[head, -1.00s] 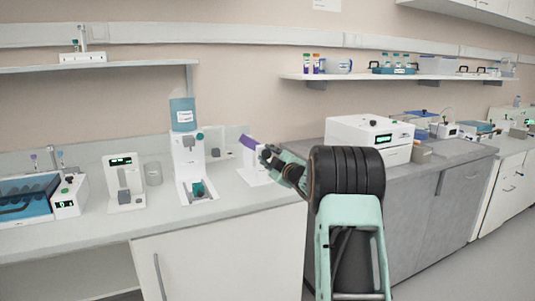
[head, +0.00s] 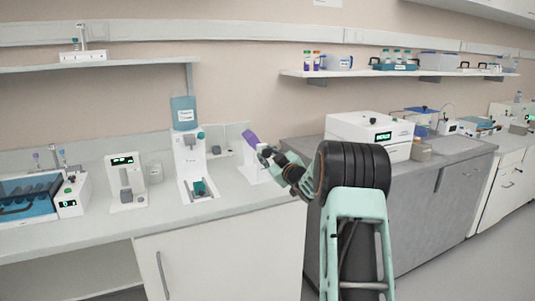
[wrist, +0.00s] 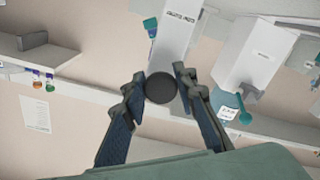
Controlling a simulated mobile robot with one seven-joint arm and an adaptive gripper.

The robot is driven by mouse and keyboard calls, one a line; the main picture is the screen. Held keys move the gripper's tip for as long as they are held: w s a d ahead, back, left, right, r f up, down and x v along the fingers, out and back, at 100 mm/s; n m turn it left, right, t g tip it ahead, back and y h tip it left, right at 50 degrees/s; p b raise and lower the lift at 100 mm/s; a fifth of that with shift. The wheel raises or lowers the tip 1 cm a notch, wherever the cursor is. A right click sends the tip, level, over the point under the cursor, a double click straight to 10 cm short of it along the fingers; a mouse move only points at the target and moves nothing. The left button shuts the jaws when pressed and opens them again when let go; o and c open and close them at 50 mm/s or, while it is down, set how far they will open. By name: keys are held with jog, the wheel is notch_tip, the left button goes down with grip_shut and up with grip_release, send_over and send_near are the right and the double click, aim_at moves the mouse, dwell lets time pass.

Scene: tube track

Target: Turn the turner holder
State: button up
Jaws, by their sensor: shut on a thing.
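The turner is a white upright device (head: 258,170) on the left counter, with a purple holder part (head: 250,137) tilted at its top, its upper end leaning left. In the wrist view the white device body (wrist: 178,30) is at top centre with a dark label. A dark round knob (wrist: 160,88) lies between my fingertips. My gripper (head: 266,154) is at the turner's right front side, shut on the knob. The fingers and wrist hide part of the turner in the head view.
A white dispenser (head: 189,155) with a blue bottle stands left of the turner. A small white instrument (head: 126,182) stands further left. A large white box instrument (head: 367,132) is on the grey counter at right. A shelf (head: 400,74) with bottles hangs above.

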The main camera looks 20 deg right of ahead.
jog(key=shift+m, duration=0.3)
dwell(0.4)
jog(key=o, duration=1.1)
jog(key=s, duration=1.2)
jog(key=shift+d, duration=0.2)
